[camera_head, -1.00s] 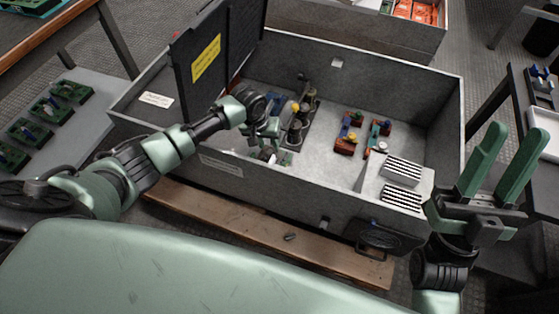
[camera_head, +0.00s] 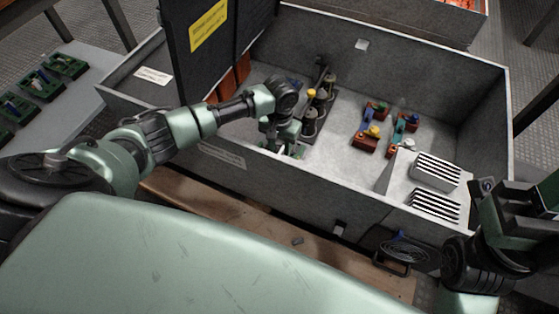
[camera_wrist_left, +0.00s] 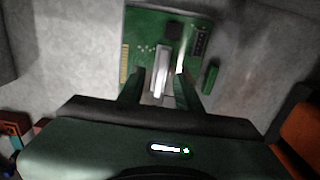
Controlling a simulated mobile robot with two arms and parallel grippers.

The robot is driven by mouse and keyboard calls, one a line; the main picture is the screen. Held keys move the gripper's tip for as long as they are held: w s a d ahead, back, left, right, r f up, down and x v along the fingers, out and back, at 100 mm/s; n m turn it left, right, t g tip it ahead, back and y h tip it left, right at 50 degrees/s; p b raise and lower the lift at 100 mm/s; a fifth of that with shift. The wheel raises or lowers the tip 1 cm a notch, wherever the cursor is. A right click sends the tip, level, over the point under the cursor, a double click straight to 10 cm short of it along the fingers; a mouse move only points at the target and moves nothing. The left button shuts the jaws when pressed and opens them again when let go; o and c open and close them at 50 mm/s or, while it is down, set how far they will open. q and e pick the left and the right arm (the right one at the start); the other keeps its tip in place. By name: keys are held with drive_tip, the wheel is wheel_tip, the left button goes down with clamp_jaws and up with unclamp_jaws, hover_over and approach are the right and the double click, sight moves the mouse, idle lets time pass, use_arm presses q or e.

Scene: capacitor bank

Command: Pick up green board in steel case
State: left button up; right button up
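The steel case (camera_head: 300,196) is a large grey open box. In the left wrist view the green board (camera_wrist_left: 143,38) lies on its floor, with a dark chip, a gold edge strip and a pale upright part (camera_wrist_left: 161,72). My left gripper (camera_head: 282,148) reaches down inside the case near its front wall, mostly hiding the board in the head view. In the left wrist view its green fingers (camera_wrist_left: 160,84) are apart, on either side of the pale part; I cannot tell whether they touch it. My right gripper (camera_head: 520,205) is at the right edge, outside the case, fingers apart and partly cut off.
Dark cylindrical parts (camera_head: 311,122) and red-brown blocks (camera_head: 365,143) stand in the case. White striped blocks (camera_head: 436,172) are at its right. A dark lid panel with a yellow label (camera_head: 208,26) rises at the left. More green boards (camera_head: 40,84) lie on a side table.

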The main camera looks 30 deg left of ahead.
use_arm(q)
drive_tip(key=shift+f, duration=0.9)
clamp_jaws()
idle(0.8)
